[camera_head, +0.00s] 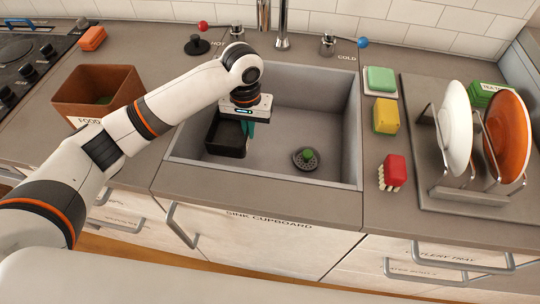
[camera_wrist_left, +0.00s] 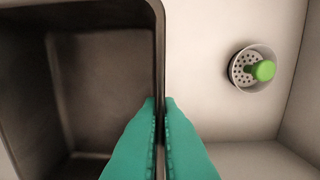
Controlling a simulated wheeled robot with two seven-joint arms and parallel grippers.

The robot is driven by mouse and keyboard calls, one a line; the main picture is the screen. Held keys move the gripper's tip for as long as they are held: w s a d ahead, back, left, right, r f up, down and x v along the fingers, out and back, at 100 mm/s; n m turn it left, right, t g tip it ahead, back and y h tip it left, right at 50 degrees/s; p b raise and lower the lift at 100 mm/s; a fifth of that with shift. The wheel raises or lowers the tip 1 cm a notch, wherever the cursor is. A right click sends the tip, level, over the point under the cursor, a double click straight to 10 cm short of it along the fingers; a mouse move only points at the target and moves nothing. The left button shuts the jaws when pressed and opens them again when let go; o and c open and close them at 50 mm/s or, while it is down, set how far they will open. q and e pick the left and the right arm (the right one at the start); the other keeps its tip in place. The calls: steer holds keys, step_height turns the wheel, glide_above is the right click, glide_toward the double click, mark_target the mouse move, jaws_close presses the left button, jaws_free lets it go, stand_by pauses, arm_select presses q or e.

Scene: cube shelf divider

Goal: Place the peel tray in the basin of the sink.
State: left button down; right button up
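The peel tray (camera_head: 216,137) is a black, open, rectangular tray inside the left part of the grey sink basin (camera_head: 325,130). My left gripper (camera_head: 247,131) reaches down into the basin at the tray's right side. In the left wrist view its teal fingers (camera_wrist_left: 160,125) close on the rim of the tray (camera_wrist_left: 100,75), one on each side of the wall. The tray looks empty. Whether it touches the basin floor I cannot tell. My right gripper is in neither view.
A strainer (camera_head: 306,159) with a green knob sits in the basin floor, right of the tray. A brown food bin (camera_head: 98,93) stands left of the sink. Sponges (camera_head: 385,116), a red brush (camera_head: 393,172) and a plate rack (camera_head: 470,190) are at the right.

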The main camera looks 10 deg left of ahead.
arm_select(q)
step_height(320, 180, down, 10)
steer(key=shift+r, duration=0.15)
stand_by(0.3)
steer(key=c, duration=1.6)
jaws_free()
step_height(320, 180, up, 12)
steer(key=shift+r, duration=0.1)
